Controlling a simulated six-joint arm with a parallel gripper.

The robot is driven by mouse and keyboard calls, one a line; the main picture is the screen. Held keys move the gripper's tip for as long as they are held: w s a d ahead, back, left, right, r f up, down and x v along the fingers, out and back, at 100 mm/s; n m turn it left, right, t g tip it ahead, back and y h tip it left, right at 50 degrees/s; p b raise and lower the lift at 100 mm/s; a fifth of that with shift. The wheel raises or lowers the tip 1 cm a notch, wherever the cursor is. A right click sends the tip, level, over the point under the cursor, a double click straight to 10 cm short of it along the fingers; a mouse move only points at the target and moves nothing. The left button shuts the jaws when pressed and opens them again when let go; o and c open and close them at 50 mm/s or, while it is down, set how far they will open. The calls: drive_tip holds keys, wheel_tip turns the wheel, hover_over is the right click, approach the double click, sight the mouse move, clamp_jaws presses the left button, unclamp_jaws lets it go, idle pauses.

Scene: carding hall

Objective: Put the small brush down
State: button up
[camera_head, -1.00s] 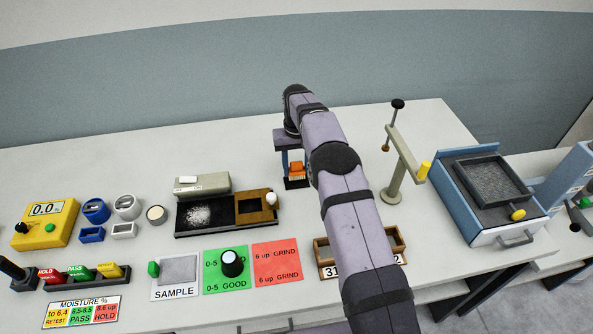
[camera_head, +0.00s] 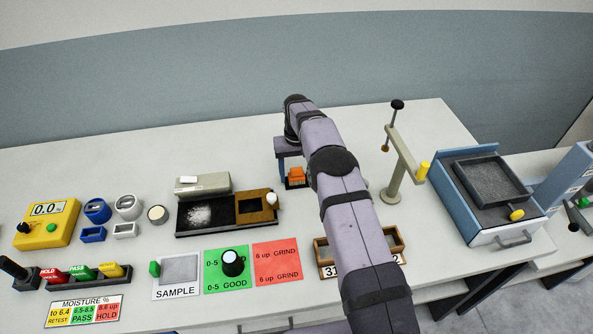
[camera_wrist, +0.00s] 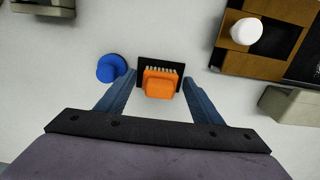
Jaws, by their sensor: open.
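The small brush has an orange back and pale bristles. In the wrist view the brush (camera_wrist: 159,85) rests on a small black pad (camera_wrist: 146,65) on the white table. My gripper (camera_wrist: 160,88) is open, with one blue finger on each side of the brush and a gap between each finger and it. In the head view the brush (camera_head: 296,176) shows under the end of my arm, and my gripper (camera_head: 287,172) is partly hidden by the wrist.
A blue round knob (camera_wrist: 111,67) stands close beside the left finger in the wrist view. A black tray (camera_head: 205,216) with white fibre and a brown block (camera_head: 256,207) lies left of the brush. A post stand (camera_head: 392,194) rises to the right of my arm.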

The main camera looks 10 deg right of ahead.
sight(297, 169)
drive_tip(key=shift+r, duration=0.15)
wheel_tip(297, 169, up, 12)
drive_tip(key=b, duration=0.1)
drive_tip(key=shift+b, duration=0.4)
drive_tip(key=shift+r, duration=0.1)
drive_tip(key=s+d+f, duration=0.1)
drive_tip(key=s, duration=1.7)
drive_tip(key=s+d+f, duration=0.1)
drive_tip(key=s+f, duration=0.1)
drive_tip(key=s, duration=1.7)
drive_tip(key=shift+d+f, duration=0.2)
drive_tip(key=shift+d, duration=0.05)
drive_tip(key=shift+o, duration=0.5)
